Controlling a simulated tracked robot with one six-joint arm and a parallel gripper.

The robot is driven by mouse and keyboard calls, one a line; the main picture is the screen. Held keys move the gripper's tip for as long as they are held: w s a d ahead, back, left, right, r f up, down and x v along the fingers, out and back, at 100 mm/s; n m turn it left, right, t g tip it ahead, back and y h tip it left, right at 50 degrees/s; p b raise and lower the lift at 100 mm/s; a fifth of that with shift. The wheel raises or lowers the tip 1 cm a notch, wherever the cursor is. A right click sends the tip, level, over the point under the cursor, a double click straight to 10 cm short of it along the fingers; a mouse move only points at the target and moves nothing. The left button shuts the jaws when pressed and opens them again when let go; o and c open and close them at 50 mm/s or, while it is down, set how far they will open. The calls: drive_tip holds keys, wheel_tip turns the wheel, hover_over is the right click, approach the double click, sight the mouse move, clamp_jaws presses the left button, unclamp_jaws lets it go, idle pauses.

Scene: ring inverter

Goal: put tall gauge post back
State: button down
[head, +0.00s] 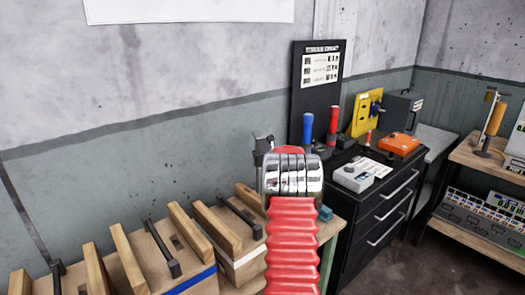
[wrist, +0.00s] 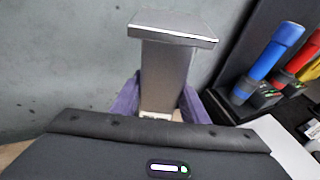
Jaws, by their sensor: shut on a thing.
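A grey metal post (wrist: 165,75) with a wide flat cap stands up in the wrist view; it looks like the tall gauge post. My gripper (wrist: 160,108) has its purple fingers shut on the sides of this post. The post's lower end is hidden behind the dark wrist housing, so I cannot tell what is under it. In the head view my red and chrome arm hides the gripper and most of what it holds.
Wooden blocks with black handles (head: 172,250) fill the bench at the left. A black drawer cabinet (head: 375,215) stands right of my arm, with blue (head: 307,128) and red handled tools, a yellow bracket (head: 364,113) and an orange box (head: 398,143) on top. A shelf (head: 480,160) is farther right.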

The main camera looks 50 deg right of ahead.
drive_tip(key=shift+f, duration=0.9)
idle(0.5)
drive_tip(key=c, duration=1.3)
unclamp_jaws()
drive_tip(key=o, duration=0.3)
drive_tip(key=shift+f, duration=0.1)
drive_tip(key=shift+f, duration=0.1)
